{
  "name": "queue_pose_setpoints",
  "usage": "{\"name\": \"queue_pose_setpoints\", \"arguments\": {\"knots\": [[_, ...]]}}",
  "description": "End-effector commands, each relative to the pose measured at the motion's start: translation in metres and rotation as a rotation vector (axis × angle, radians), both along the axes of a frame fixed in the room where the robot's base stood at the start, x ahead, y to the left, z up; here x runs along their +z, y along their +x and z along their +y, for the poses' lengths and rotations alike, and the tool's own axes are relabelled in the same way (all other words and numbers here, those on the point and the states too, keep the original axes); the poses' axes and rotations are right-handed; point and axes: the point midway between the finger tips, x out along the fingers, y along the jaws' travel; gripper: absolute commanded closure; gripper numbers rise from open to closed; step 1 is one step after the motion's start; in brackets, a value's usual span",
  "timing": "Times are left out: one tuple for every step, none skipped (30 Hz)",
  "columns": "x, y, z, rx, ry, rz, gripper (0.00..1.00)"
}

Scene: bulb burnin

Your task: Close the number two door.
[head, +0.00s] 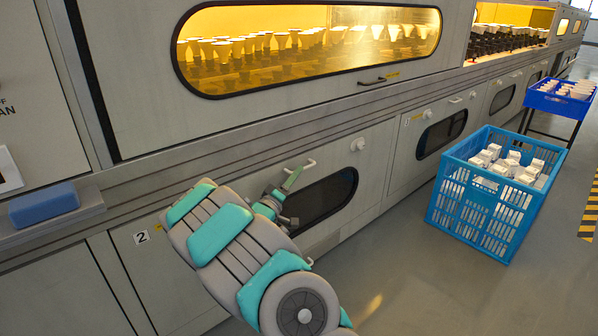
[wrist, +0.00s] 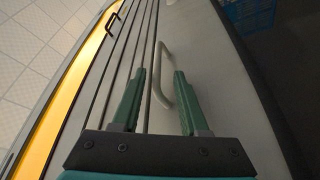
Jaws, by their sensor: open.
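The number two door (head: 372,180) is the lower grey panel with a dark oval window, a pale bar handle (head: 305,167) and a round white knob. Its "2" label (head: 142,237) shows to the left of my arm. The door looks about flush with the cabinet front, but my arm hides much of it, so I cannot tell whether it is fully shut. My gripper (head: 287,196) is open at the handle. In the wrist view the handle (wrist: 160,82) passes between the two green fingers of my gripper (wrist: 158,78); I see no clear contact.
A blue crate of white cartons (head: 490,200) stands on the floor to the right. Behind it is a blue tray on a stand (head: 560,100). A blue sponge-like block (head: 43,203) lies on the left ledge. The floor in front is clear.

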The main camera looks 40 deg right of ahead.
Motion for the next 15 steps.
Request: {"name": "queue_pose_setpoints", "arguments": {"knots": [[-0.002,-0.002,0.008,0.003,0.0,0.003,0.56],[-0.003,-0.003,0.011,0.004,0.001,0.003,0.56],[-0.004,-0.005,0.015,0.003,0.001,0.003,0.56],[-0.005,-0.006,0.018,0.003,0.002,0.003,0.56],[-0.005,-0.008,0.021,0.002,0.003,0.002,0.56],[-0.006,-0.009,0.024,0.001,0.004,0.002,0.56],[-0.006,-0.01,0.026,0.001,0.003,0.0,0.56],[-0.007,-0.011,0.028,0.002,0.003,0.0,0.56],[-0.007,-0.012,0.03,0.0,0.002,0.0,0.56],[-0.007,-0.013,0.031,0.0,0.002,0.001,0.56],[-0.008,-0.014,0.032,0.0,0.001,0.0,0.56],[-0.008,-0.015,0.033,0.0,0.001,0.0,0.56],[-0.008,-0.015,0.033,0.0,0.001,0.0,0.56],[-0.008,-0.015,0.034,0.0,0.001,0.0,0.56],[-0.008,-0.015,0.034,-0.001,0.0,0.001,0.56]]}}
